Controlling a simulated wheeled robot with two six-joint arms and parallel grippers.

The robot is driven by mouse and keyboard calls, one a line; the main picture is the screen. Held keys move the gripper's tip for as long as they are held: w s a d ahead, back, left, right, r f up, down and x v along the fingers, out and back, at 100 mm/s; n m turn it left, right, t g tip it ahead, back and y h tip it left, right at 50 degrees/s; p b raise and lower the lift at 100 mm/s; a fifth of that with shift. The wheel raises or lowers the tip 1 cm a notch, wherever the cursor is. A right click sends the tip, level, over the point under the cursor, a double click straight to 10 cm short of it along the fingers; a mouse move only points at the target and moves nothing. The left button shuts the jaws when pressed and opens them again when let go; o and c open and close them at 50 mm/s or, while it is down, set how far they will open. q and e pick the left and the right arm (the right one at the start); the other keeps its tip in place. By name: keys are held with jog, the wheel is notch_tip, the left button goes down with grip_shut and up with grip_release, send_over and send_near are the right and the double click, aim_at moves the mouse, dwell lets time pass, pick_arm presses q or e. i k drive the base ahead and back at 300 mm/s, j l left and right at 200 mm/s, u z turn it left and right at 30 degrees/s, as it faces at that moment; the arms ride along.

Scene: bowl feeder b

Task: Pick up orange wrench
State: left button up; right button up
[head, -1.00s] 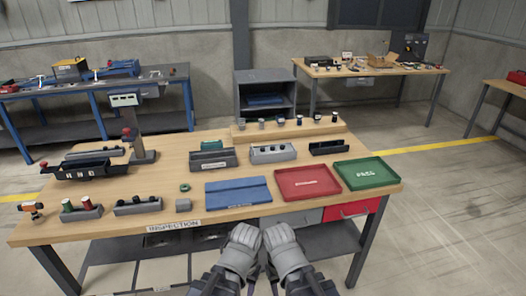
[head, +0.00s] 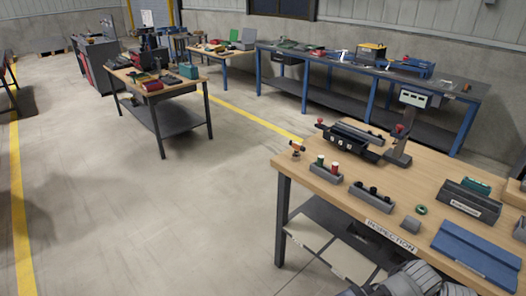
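I cannot make out an orange wrench for certain in the head view. Grey parts of my grippers (head: 428,278) show at the bottom edge, in front of the inspection table and partly cut off. I cannot tell whether they are open or shut, and nothing held is visible.
The wooden inspection table (head: 400,205) at right holds a blue mat (head: 478,250), a green ring (head: 420,209) and grey holders. A blue-framed bench (head: 330,66) stands along the back wall. Another wooden table (head: 130,76) is at left. Open floor (head: 150,220) lies between.

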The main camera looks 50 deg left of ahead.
aim_at(296, 157)
jog(key=u, duration=1.35)
jog(key=i, duration=0.05)
